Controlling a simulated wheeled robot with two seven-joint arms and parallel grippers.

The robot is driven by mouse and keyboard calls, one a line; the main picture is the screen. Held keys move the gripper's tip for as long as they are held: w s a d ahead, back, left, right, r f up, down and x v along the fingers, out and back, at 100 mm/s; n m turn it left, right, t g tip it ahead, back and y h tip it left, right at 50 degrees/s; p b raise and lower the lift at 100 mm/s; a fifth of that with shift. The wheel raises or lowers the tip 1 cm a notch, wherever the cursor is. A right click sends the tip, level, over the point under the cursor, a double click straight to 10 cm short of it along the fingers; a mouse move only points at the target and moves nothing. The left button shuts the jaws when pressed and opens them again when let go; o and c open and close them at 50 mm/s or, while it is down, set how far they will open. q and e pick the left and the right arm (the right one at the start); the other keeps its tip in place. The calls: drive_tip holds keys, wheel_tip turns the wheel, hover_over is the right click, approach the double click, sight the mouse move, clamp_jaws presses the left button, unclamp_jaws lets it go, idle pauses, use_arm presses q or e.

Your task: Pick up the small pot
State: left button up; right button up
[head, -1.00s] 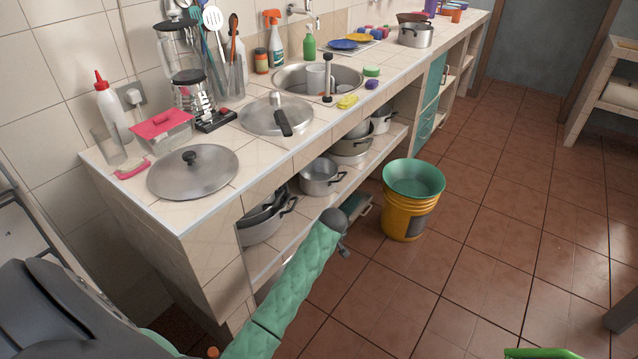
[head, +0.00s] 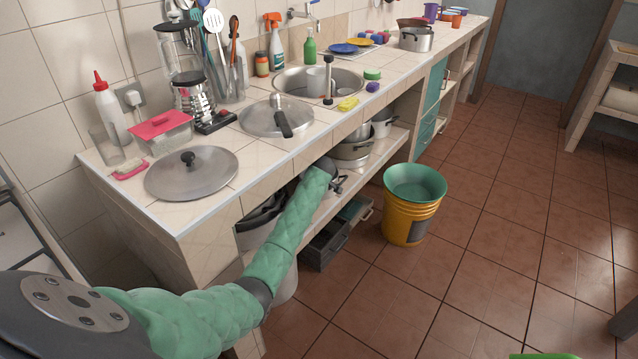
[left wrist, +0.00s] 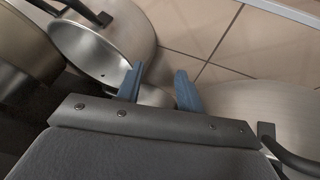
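My left gripper (head: 338,182) reaches into the shelf under the counter. In the left wrist view its two blue fingers (left wrist: 158,88) are apart. A small metallic surface (left wrist: 157,97) shows between them; I cannot tell which pot it belongs to, or whether it touches them. A silver pot (left wrist: 115,40) with a dark handle is beyond the left finger. Another silver pot (left wrist: 250,105) is at the right, with a dark handle (left wrist: 285,155). In the head view my arm hides most of the middle shelf, so I cannot tell which pot is the small one. My right gripper is out of view.
Other pots (head: 353,148) stand on the shelf (head: 368,172) to the right. Dark pans (head: 262,215) are at its left. The counter edge (head: 265,190) is above my arm. A yellow bucket (head: 410,228) stands on the floor, with free floor to its right.

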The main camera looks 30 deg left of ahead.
use_arm(q)
drive_tip(key=shift+w+a+f, duration=0.75)
drive_tip(key=shift+w+a, duration=0.1)
drive_tip(key=shift+a, duration=0.2)
drive_tip(key=shift+w+a+f, duration=0.7)
drive_tip(key=shift+w+a, duration=0.15)
drive_tip(key=shift+a, duration=0.25)
drive_tip(key=shift+w+a+f, duration=0.75)
drive_tip(key=shift+w+a, duration=0.1)
drive_tip(key=shift+a, duration=0.2)
clamp_jaws()
drive_tip(key=shift+r, duration=0.1)
